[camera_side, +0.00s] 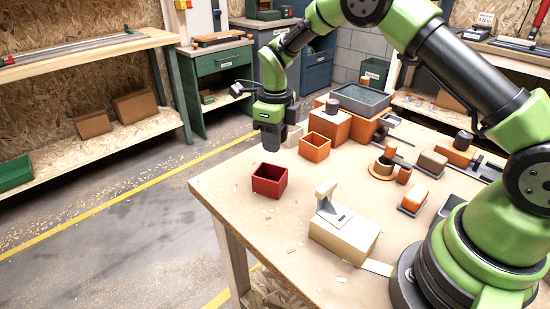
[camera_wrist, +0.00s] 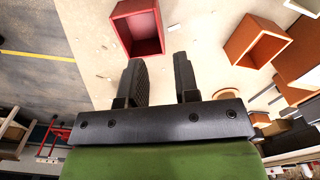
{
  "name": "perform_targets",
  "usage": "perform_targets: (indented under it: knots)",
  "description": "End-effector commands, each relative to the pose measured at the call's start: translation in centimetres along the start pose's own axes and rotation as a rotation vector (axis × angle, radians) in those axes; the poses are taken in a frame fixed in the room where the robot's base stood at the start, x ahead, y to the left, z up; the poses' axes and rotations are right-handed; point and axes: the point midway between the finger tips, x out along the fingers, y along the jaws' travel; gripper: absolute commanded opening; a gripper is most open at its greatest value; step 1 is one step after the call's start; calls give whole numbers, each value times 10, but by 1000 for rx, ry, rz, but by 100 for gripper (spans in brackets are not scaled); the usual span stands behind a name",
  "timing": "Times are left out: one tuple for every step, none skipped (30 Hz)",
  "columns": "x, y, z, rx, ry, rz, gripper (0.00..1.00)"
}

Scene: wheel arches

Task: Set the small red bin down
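The small red bin (camera_side: 270,187) stands upright on the wooden table near its left edge, open side up. It also shows at the top of the wrist view (camera_wrist: 146,42), partly cut off by the frame. My gripper (camera_side: 270,148) hangs above and behind the bin in the side view, apart from it. In the wrist view its two dark fingers (camera_wrist: 160,78) are spread with a clear gap and nothing between them. The bin lies beyond the fingertips there.
An orange bin (camera_side: 314,150) stands behind and to the right, also in the wrist view (camera_wrist: 262,44). Larger orange boxes (camera_side: 331,124) and a grey tray (camera_side: 360,99) are farther back. A beige block with a stand (camera_side: 343,238) is at the front.

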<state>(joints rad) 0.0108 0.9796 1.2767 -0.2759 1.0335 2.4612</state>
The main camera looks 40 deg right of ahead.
Motion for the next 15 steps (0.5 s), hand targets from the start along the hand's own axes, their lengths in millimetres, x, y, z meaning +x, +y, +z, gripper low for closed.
perform_targets:
  knots:
    - [-9,0,1,0,-3,-2,29]
    - [-13,0,1,-1,-3,-2,29]
    - [-18,0,1,-1,-2,-1,29]
    - [-20,0,1,-1,-2,-1,29]
    - [-23,0,1,-1,-2,-1,29]
    - [-25,0,0,0,-1,-1,29]
    - [-26,0,0,-1,-1,-1,29]
    - [-27,0,0,-1,-1,-1,29]
    - [-28,0,0,-1,0,-1,29]
    - [-28,0,0,-1,0,-1,29]
    - [-29,0,0,-4,-1,-1,29]
    - [-32,0,0,-15,-5,-1,29]
    - [-35,1,-1,-33,-10,-2,29]
    - [-41,2,-2,-57,-18,-3,29]
    - [-50,3,-3,-106,-33,-7,29]
